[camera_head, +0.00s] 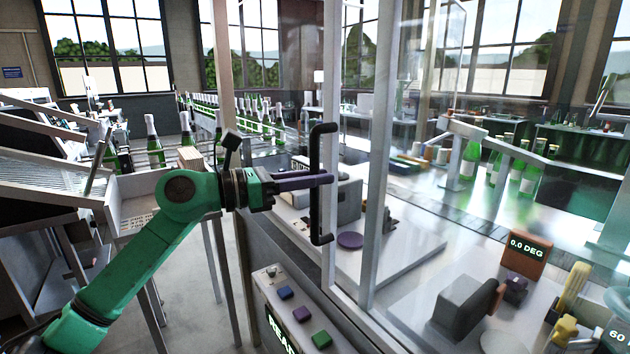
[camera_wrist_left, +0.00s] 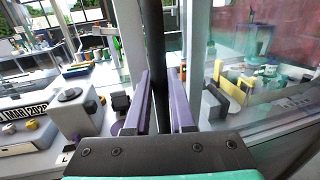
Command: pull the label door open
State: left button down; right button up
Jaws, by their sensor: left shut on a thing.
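The label door is a clear panel in a pale metal frame (camera_head: 330,90), standing at the middle of the head view. Its black upright bar handle (camera_head: 317,215) is on the near side of the frame. My left gripper (camera_head: 325,180) reaches in from the left, and its purple fingers are shut on the handle about halfway up. In the left wrist view the dark handle (camera_wrist_left: 155,50) runs upright between the two purple fingers (camera_wrist_left: 162,100). The exact contact is partly hidden by the fingers. My right gripper does not show in either view.
A control panel with blue, purple and green buttons (camera_head: 303,314) stands below the handle. Behind the glass are a grey machine block (camera_head: 465,305) and an orange display (camera_head: 527,254). Green bottles (camera_head: 155,150) stand at the left. Floor shows at lower left.

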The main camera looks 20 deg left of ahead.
pick_arm(q)
jog(key=shift+s+d+r, duration=0.1)
jog(key=shift+s+d, duration=0.1)
jog(key=shift+d, duration=0.05)
jog(key=c, duration=0.8)
grip_release()
jog(key=shift+o, duration=0.2)
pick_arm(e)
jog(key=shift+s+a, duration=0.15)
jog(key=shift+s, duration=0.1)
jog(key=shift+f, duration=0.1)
pick_arm(q)
jog(key=b+v, duration=0.8)
jog(key=v, duration=0.6)
jog(key=shift+a, duration=0.15)
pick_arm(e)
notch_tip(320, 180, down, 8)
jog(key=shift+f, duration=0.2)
